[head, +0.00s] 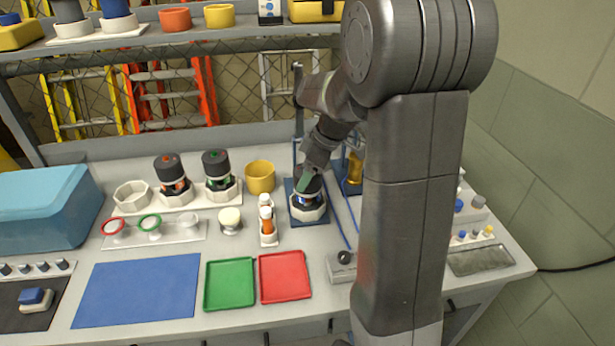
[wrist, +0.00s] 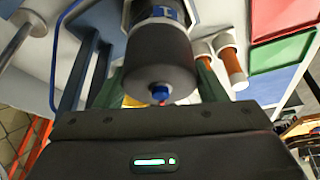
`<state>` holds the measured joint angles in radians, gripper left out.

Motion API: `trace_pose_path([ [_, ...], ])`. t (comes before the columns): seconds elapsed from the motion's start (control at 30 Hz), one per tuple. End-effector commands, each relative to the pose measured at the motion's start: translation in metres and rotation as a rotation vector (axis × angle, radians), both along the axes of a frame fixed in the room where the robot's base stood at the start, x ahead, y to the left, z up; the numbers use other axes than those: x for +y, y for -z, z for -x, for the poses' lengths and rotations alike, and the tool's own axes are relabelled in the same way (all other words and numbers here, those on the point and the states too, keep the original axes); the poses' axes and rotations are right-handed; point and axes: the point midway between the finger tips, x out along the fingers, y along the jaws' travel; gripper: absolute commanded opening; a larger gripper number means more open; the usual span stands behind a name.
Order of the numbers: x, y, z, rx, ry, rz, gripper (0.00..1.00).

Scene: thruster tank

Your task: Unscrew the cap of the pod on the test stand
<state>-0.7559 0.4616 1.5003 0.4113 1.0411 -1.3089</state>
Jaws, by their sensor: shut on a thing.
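The pod (head: 307,199) stands upright in a pale octagonal holder of the test stand (head: 309,213), which sits on a dark blue plate. Its dark cap, with a blue knob at its end, fills the middle of the wrist view (wrist: 157,62). A white body with a blue mark (wrist: 160,12) shows beyond the cap. My gripper (head: 309,182) reaches down over the pod in the head view. Its green fingers lie on both sides of the cap in the wrist view (wrist: 160,84), shut on it. The fingers hide part of the cap in the head view.
Two dark-capped pods (head: 172,172) (head: 217,168) stand in a white rack at left. A yellow cup (head: 260,177) and orange-and-white vials (head: 267,222) are close left of the stand. Green (head: 230,284) and red (head: 284,277) trays and a blue mat (head: 138,291) lie in front.

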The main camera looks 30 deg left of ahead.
Motion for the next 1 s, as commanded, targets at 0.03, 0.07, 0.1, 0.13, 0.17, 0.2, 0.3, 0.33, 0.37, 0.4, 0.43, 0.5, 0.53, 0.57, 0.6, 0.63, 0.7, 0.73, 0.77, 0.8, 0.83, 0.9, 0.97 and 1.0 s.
trace_pose_path([
  [0.03,0.0001,0.0025,-0.0013,0.001,-0.053,-0.001,0.44],
  [0.07,0.0002,0.0020,-0.0012,0.001,-0.090,-0.001,0.45],
  [0.1,0.0000,0.0020,-0.0011,0.001,-0.136,0.000,0.45],
  [0.13,-0.0001,0.0016,-0.0012,0.001,-0.166,-0.001,0.45],
  [0.17,-0.0001,0.0009,-0.0011,0.001,-0.193,0.000,0.45],
  [0.2,-0.0002,0.0008,-0.0011,0.000,-0.223,0.001,0.45],
  [0.3,-0.0009,0.0005,-0.0011,-0.001,-0.266,0.002,0.45],
  [0.33,-0.0009,0.0004,-0.0012,-0.001,-0.270,0.002,0.45],
  [0.37,-0.0011,0.0004,-0.0013,-0.001,-0.273,0.002,0.45],
  [0.4,-0.0012,0.0003,-0.0014,-0.002,-0.272,0.002,0.45],
  [0.43,-0.0014,0.0004,-0.0016,-0.002,-0.271,0.003,0.45],
  [0.5,-0.0016,0.0005,-0.0018,-0.003,-0.271,0.002,0.45],
  [0.53,-0.0017,0.0006,-0.0019,-0.003,-0.270,0.003,0.67],
  [0.57,-0.0017,0.0006,-0.0019,-0.003,-0.270,0.003,0.72],
  [0.6,-0.0018,0.0005,-0.0021,-0.003,-0.270,0.003,0.80],
  [0.63,-0.0019,0.0006,-0.0021,-0.003,-0.270,0.003,0.86],
  [0.7,-0.0020,0.0005,-0.0022,-0.003,-0.270,0.003,0.90],
  [0.73,-0.0021,0.0006,-0.0022,-0.003,-0.269,0.003,0.90],
  [0.77,-0.0021,0.0006,-0.0023,-0.003,-0.269,0.003,0.90],
  [0.8,-0.0022,0.0005,-0.0024,-0.003,-0.269,0.003,0.90],
  [0.83,-0.0022,0.0005,-0.0024,-0.003,-0.269,0.003,0.90],
  [0.9,-0.0023,0.0004,-0.0025,-0.004,-0.268,0.004,0.90],
  [0.97,-0.0027,-0.0008,-0.0030,-0.005,-0.268,0.004,0.90],
  [1.0,-0.0032,-0.0029,-0.0035,-0.005,-0.268,0.003,0.90],
])
